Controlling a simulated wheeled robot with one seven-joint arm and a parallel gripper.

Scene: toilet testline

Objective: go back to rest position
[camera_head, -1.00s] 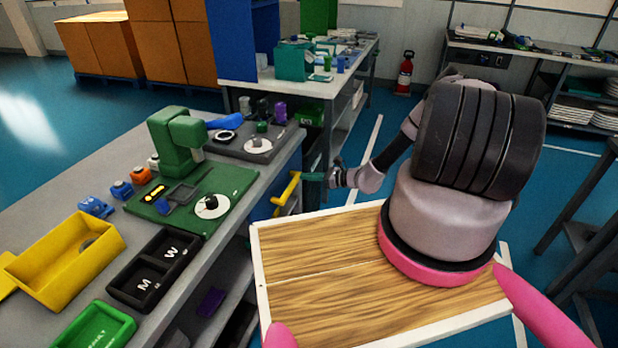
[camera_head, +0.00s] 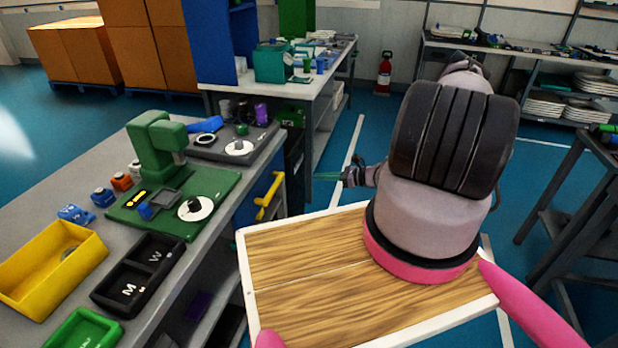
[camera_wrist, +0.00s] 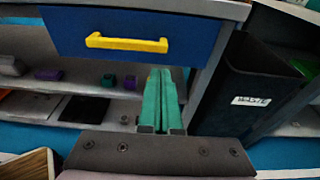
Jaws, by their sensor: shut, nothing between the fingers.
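My gripper (camera_head: 330,176) is beyond the far edge of my wooden deck, to the right of the grey workbench (camera_head: 62,208). Its green fingers (camera_wrist: 160,100) lie together in the wrist view with nothing between them. In the wrist view they point at the bench front, just below a blue drawer (camera_wrist: 150,30) with a yellow handle (camera_wrist: 126,43), and look apart from it. My arm's large dark and pale links fill the right of the head view and hide part of the floor behind them.
A green test fixture (camera_head: 165,165), a black M/W tray (camera_head: 140,272) and a yellow bin (camera_head: 50,265) stand on the workbench. A black waste bin (camera_wrist: 245,85) stands right of the drawer. A dark metal table (camera_head: 570,190) is at the right. Blue floor lies open between.

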